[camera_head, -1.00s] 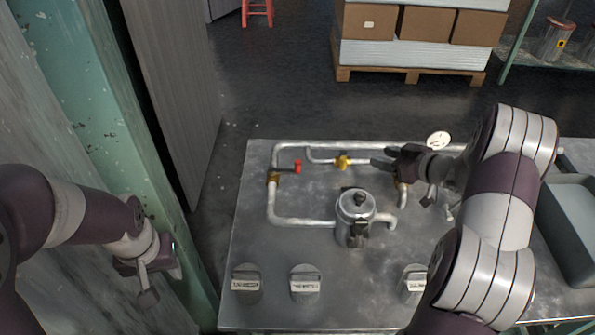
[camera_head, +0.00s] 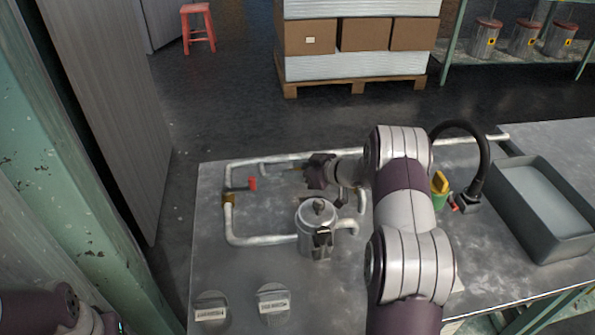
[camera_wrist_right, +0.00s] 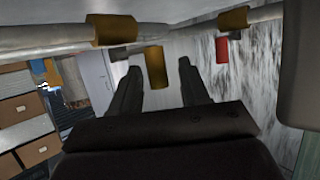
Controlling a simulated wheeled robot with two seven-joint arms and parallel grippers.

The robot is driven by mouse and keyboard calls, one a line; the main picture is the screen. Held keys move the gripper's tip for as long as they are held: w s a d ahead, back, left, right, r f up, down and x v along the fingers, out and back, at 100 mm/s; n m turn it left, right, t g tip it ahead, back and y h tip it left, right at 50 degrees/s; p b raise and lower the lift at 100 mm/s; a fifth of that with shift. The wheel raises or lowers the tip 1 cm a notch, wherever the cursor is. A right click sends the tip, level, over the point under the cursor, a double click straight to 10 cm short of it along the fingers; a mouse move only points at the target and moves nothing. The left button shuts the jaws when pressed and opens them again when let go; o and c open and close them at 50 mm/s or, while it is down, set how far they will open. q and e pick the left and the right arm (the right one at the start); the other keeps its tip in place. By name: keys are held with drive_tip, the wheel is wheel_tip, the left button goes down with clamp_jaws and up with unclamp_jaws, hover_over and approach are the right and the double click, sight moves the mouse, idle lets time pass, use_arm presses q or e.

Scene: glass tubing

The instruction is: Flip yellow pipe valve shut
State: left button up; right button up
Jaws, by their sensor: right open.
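The yellow valve handle (camera_wrist_right: 156,67) shows in the right wrist view as a short stub hanging from the pipe, between my two fingertips. My right gripper (camera_wrist_right: 158,84) is open, with one dark finger on each side of the handle and gaps between. In the head view my right gripper (camera_head: 306,170) reaches left over the pipework at the back of the table and mostly hides the yellow valve. My left arm's wrist (camera_head: 85,318) shows at the bottom left corner; its fingers are cut off by the frame.
A red valve handle (camera_head: 252,184) sits left of my right gripper, near a brass fitting (camera_head: 229,201). A metal pot (camera_head: 316,232) stands in front of the pipes. Two round labelled pieces (camera_head: 273,304) lie near the front. A grey basin (camera_head: 543,208) is at the right.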

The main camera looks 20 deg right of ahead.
clamp_jaws()
drive_tip(key=shift+d+r+n+y+p, duration=0.3)
drive_tip(key=shift+r+y+p, duration=0.15)
drive_tip(key=shift+p, duration=0.6)
drive_tip(key=shift+s+f+n+g+y+p, duration=0.1)
drive_tip(key=shift+n+g+y+p, duration=0.2)
drive_tip(key=shift+g+p, duration=0.1)
drive_tip(key=shift+d+f, duration=0.15)
drive_tip(key=shift+f, duration=0.05)
unclamp_jaws()
drive_tip(key=shift+f, duration=0.1)
